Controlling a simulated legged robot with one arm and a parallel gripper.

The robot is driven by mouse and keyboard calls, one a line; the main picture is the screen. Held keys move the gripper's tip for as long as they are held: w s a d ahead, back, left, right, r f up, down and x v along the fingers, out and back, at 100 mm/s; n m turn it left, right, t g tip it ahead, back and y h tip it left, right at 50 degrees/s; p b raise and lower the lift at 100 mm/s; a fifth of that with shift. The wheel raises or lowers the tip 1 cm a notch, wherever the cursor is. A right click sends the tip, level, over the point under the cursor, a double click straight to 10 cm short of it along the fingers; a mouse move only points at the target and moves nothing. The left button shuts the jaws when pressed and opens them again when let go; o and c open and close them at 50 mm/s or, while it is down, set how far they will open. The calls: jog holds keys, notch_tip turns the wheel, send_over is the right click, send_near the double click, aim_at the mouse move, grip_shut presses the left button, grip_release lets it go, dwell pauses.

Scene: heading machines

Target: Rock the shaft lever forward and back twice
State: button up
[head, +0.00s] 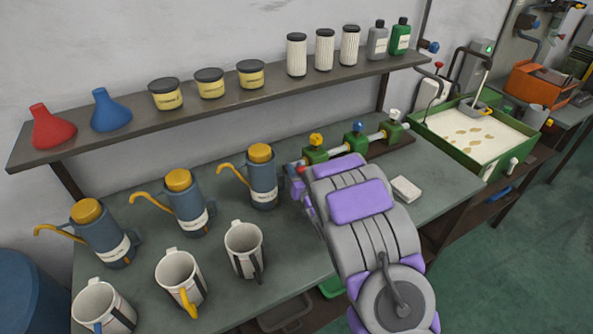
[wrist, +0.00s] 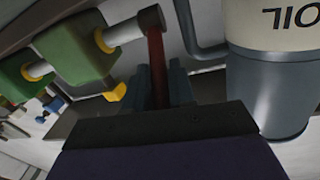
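The shaft lever (wrist: 156,65) is a dark red bar hanging from the end of a white shaft (wrist: 121,33) in the wrist view. The shaft runs through green bearing blocks (head: 315,155) at the back of the bench in the head view. My gripper (wrist: 158,92) has its dark blue-grey fingers close on both sides of the lever's lower part, and they look shut on it. The lever's lower end is hidden by the fingers and palm. In the head view my arm covers most of the lever and gripper.
A blue-grey oil can (head: 263,178) stands just left of my gripper and looms close in the wrist view (wrist: 275,85). More oil cans (head: 185,205) and white mugs (head: 244,250) fill the bench's left. A shelf (head: 230,108) runs above. A white block (head: 406,189) lies right of my arm.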

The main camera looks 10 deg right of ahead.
grip_shut()
